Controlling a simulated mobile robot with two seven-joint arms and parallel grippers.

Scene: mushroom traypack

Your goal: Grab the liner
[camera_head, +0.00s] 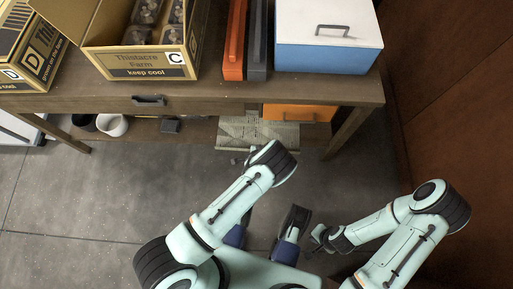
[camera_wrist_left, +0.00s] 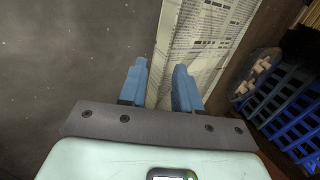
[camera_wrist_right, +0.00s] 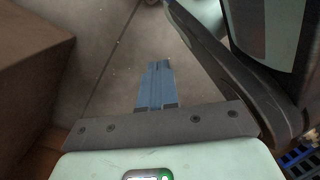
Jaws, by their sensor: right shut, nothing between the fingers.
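A printed newspaper-like sheet, which looks like the liner (camera_wrist_left: 208,38), fills the upper middle of the left wrist view. My left gripper (camera_wrist_left: 158,70) is open, its two blue fingers apart. The sheet's lower end shows in the gap between the fingers; whether it lies between them or just beyond them I cannot tell. My right gripper (camera_wrist_right: 155,66) is shut and empty above the bare floor. A grey patterned stack (camera_head: 258,131) on the low shelf in the head view may be similar paper. The left fingertips are not clear in the head view.
A wooden table (camera_head: 215,100) bears an open cardboard box (camera_head: 140,66), orange and dark binders and a white-and-blue box (camera_head: 328,40). A blue crate (camera_wrist_left: 290,105) is at the right of the left wrist view. A brown wall is at right.

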